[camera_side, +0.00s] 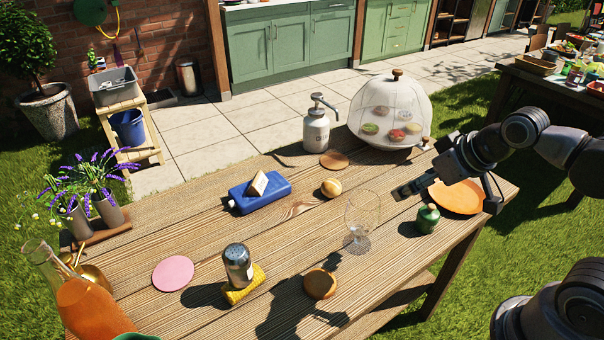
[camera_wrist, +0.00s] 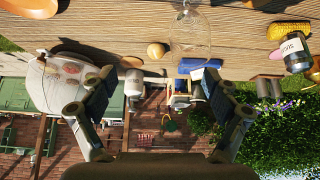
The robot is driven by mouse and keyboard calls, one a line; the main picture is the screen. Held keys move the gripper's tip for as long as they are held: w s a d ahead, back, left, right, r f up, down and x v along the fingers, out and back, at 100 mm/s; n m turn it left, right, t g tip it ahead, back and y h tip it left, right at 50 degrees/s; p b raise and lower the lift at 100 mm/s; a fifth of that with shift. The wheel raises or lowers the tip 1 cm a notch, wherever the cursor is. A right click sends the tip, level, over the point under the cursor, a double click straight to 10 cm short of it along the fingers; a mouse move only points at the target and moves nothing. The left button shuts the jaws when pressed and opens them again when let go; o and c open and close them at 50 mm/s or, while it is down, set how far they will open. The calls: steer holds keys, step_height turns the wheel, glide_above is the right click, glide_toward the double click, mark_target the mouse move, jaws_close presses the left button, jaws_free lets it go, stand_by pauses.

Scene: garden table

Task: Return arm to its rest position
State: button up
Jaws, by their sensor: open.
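My gripper (camera_side: 446,194) is open and empty above the right end of the wooden table (camera_side: 300,208).
A mesh food dome (camera_side: 390,112) stands close behind my gripper.

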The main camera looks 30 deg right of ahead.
steer(key=shift+s+d+f, duration=0.2)
steer(key=shift+s+f, duration=0.3)
steer(key=shift+s, duration=0.1)
